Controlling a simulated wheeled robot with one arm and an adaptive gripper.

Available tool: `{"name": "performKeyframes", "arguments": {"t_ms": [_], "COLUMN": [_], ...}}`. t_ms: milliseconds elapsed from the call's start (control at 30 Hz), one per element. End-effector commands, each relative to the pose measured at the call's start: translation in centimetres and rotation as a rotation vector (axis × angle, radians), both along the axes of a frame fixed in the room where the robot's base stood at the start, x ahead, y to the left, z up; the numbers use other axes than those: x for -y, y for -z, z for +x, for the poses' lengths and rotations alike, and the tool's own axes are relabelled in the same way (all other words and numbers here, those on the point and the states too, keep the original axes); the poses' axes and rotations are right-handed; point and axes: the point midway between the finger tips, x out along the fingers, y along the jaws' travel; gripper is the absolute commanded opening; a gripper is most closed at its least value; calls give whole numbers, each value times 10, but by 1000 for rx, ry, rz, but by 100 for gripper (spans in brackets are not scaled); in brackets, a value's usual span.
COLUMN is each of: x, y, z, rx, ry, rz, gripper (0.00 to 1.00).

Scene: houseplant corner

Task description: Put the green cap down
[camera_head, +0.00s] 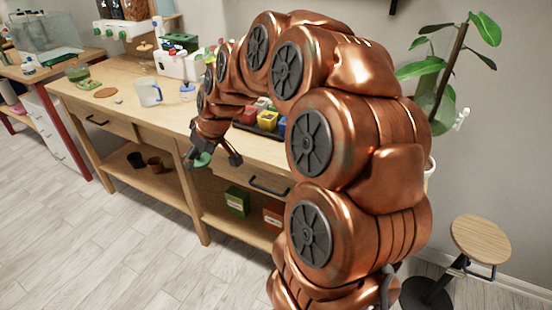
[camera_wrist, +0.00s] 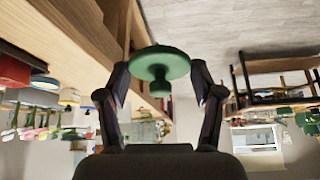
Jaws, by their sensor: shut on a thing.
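My gripper (camera_wrist: 160,82) is shut on the green cap (camera_wrist: 160,64), a round disc with a smaller knob, held between the two dark fingers in the wrist view. In the head view the green cap (camera_head: 202,159) shows at the end of my copper arm. It is in front of the workbench's front edge and at about the height of its drawers, clear of any surface. The wooden workbench (camera_head: 113,83) stands behind it, with a lower shelf (camera_head: 178,187) below.
A clear jug (camera_head: 148,92), a brown disc (camera_head: 105,93) and a white container (camera_head: 172,64) stand on the bench top. Small coloured pots (camera_head: 262,115) are partly hidden by my arm. Dark pots (camera_head: 154,163) and a green box (camera_head: 237,202) are on the lower shelf. A stool (camera_head: 481,238) stands at right.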

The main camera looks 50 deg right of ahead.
Motion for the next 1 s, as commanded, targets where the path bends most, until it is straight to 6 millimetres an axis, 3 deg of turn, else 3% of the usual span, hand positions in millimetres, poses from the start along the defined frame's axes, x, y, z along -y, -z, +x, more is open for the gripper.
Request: {"name": "performKeyframes", "arguments": {"t_ms": [33, 300, 600, 767, 1000], "x": [16, 81, 123, 130, 148], "y": [6, 17, 26, 27, 29], "z": [-10, -72, -137, -151, -136], "rx": [3, 5, 2, -1, -4], "ry": [-10, -143, -285, -319, -325], "rz": [4, 1, 0, 0, 4], "gripper": [48, 48, 48, 48, 48]}}
